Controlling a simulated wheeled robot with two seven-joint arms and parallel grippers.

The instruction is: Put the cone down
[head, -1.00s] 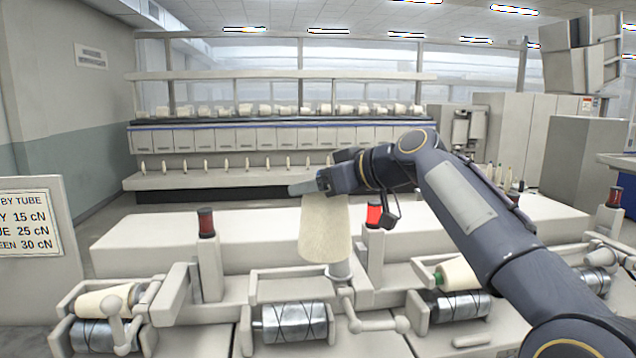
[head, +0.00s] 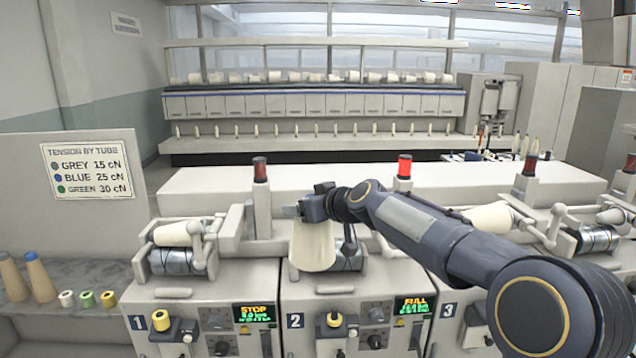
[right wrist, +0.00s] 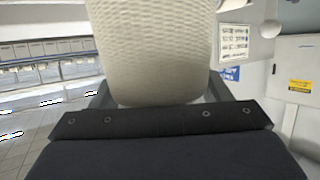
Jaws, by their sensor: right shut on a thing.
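A cream yarn cone (head: 314,246) hangs from my right gripper (head: 308,208), in front of the middle winding unit marked 2. The right gripper is shut on the cone's upper end, and the cone is nearly upright in the head view. In the right wrist view the cone (right wrist: 155,50) fills the space between the fingers. It covers part of the unit's metal drum (head: 345,259). Whether the cone touches anything below cannot be told. My left gripper is not in view.
Unit 1's drum (head: 175,262) holds a cream cone (head: 178,233); another cone (head: 492,217) sits at unit 3. A grey ledge (head: 75,290) at left carries two cones and several small bobbins. A tension sign (head: 90,170) stands behind it. Red lamps (head: 404,167) top the units.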

